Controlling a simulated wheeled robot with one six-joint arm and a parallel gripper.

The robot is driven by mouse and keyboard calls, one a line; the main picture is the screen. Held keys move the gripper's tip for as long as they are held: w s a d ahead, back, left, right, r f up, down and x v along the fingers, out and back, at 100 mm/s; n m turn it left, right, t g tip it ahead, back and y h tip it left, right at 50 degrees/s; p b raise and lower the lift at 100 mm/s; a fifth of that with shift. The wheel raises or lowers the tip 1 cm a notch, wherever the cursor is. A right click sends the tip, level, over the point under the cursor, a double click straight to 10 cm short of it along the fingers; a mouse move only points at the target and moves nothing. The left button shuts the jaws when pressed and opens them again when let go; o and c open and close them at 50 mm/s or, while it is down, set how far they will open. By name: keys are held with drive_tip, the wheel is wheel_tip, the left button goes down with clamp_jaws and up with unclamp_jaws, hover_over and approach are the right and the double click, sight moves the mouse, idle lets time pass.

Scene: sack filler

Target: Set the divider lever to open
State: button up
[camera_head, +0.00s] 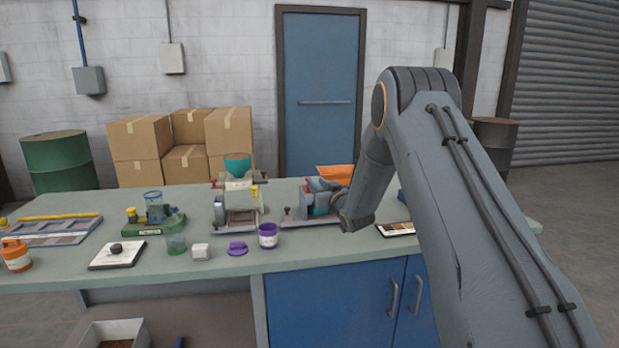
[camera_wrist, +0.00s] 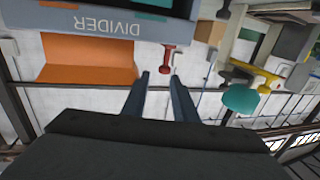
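The divider (camera_wrist: 110,24) shows upside down in the wrist view, a grey housing with its name in pale letters. A red lever with a round-ended knob (camera_wrist: 166,69) sticks out at the housing's edge. My gripper (camera_wrist: 160,78) is open, and its two dark fingers point at the lever. The red knob appears between and just beyond the fingertips; I cannot tell whether they touch it. An orange chute or tray (camera_wrist: 88,60) lies beside the lever. In the head view the divider (camera_head: 313,217) stands on the bench, partly hidden by my arm.
On the bench (camera_head: 350,253), a hopper machine (camera_head: 238,209) with a teal bowl (camera_head: 238,167) stands left of the divider. A purple cup (camera_head: 268,235), purple lid (camera_head: 237,248) and white cube (camera_head: 200,251) lie in front. A sample card (camera_head: 396,229) lies right.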

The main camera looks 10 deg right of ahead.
drive_tip(key=x, duration=0.2)
drive_tip(key=a+p+x, duration=0.1)
drive_tip(key=x, duration=0.2)
drive_tip(key=shift+w+a, duration=0.15)
drive_tip(key=shift+w, duration=0.55)
drive_tip(key=c, duration=0.6)
clamp_jaws()
